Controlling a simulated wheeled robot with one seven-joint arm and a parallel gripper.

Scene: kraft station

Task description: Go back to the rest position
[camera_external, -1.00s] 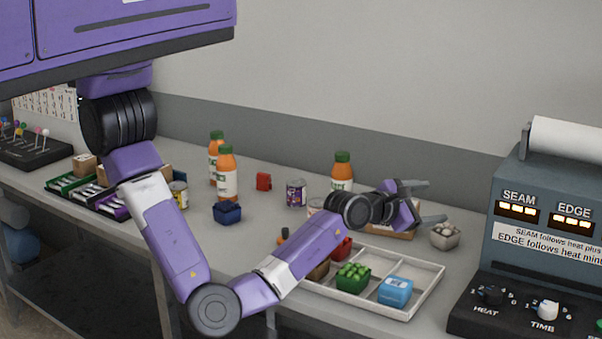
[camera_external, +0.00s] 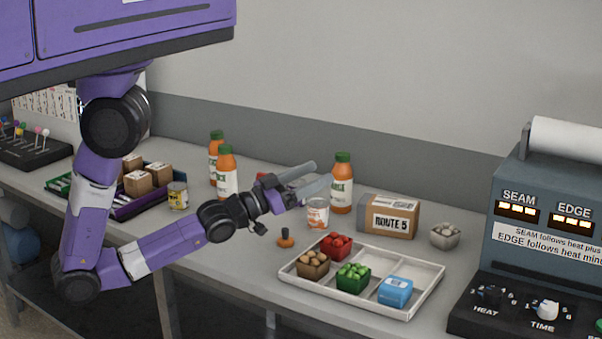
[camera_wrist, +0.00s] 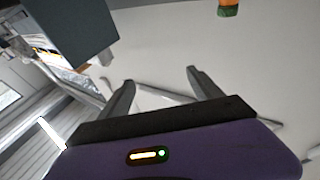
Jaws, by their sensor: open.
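My gripper (camera_external: 312,178) is open and empty above the middle of the table, in front of the juice bottles in the external view. Its two fingers point right and hide part of the things behind them. In the wrist view my gripper (camera_wrist: 158,82) shows both fingers spread apart with nothing between them. The wrist view looks toward the pale wall, with a grey machine at upper left and a bottle's end at the top.
A white tray (camera_external: 428,292) holds small red, brown and green crates and a blue box. The sealing machine (camera_external: 540,220) is at right.

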